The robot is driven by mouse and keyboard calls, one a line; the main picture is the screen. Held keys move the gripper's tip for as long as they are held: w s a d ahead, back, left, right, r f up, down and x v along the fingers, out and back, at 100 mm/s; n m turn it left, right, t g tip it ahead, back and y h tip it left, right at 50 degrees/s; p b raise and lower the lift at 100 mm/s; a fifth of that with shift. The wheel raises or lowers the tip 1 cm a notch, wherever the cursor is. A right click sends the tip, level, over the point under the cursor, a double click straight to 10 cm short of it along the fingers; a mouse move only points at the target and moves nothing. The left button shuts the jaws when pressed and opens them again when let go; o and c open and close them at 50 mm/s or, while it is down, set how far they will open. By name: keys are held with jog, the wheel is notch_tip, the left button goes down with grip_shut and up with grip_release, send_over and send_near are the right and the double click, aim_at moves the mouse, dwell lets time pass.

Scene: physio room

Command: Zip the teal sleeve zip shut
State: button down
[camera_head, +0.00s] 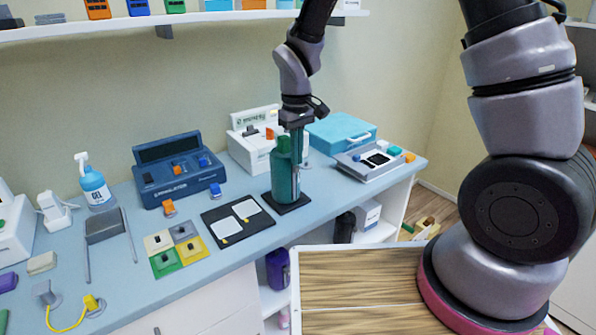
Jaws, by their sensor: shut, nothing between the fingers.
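A teal sleeve (281,172), shaped like a bottle, stands upright on a dark square base (290,207) on the blue counter. My gripper (297,132) points down at its top right side and overlaps it in the picture. The fingers are shut with nothing between them. Whether the fingertips touch the sleeve cannot be told. The zip and its pull are too small or hidden to make out.
A navy stimulator box (178,172) stands left, with a black two-pad board (237,222) nearer. A white device (250,150), a light blue case (341,132) and a grey device (372,162) stand close behind and right. A shelf (200,18) runs above.

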jog(key=shift+f, duration=4.5)
jog(key=shift+s+d+r, duration=0.35)
jog(key=shift+s+d, duration=0.05)
jog(key=shift+s, duration=0.2)
jog(key=shift+s+d+r, duration=0.35)
jog(key=shift+s+d, duration=0.1)
jog(key=shift+s, duration=0.2)
jog(key=shift+s+d+r, duration=0.35)
jog(key=shift+s+d, duration=0.05)
jog(key=shift+s, duration=0.2)
jog(key=w+d+r+m+t+y, duration=0.1)
jog(key=d+r+m, duration=0.3)
jog(key=r, duration=0.6)
jog(key=w+d+r+m+t+y, duration=0.1)
jog(key=w+d+r+t, duration=0.1)
jog(key=d+r, duration=0.6)
jog(key=s+d+r+m+t, duration=0.2)
jog(key=s+d+r+m, duration=0.1)
jog(key=r, duration=0.5)
jog(key=s+d+r+m+t, duration=0.2)
jog(key=s+d+r, duration=0.3)
jog(key=s+r, duration=0.3)
jog(key=shift+s+d+r+m, duration=0.15)
jog(key=shift+s+r+m, duration=0.15)
jog(key=shift+r+m, duration=0.3)
